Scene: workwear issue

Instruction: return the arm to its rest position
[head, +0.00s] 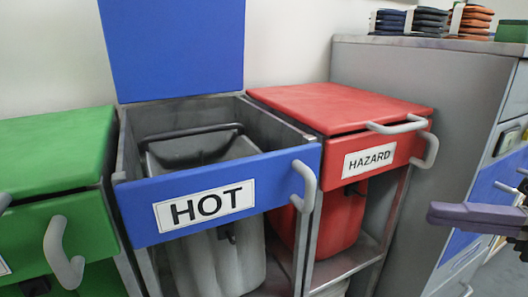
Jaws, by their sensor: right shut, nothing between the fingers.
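My right gripper (480,214) shows at the right edge of the head view, in front of the grey and blue cabinet. Its dark purple-grey fingers point left and are shut with nothing between them. It is apart from the bins and their handles. The rest of my right arm is mostly cut off by the picture edge. My left gripper is not in the picture.
A blue HOT bin (271,174) has its lid (172,45) raised. A red HAZARD bin (340,103) and a green bin (57,147) have closed lids. Grey handles stick out in front. A grey cabinet (408,95) bears stacks of folded clothing (470,20).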

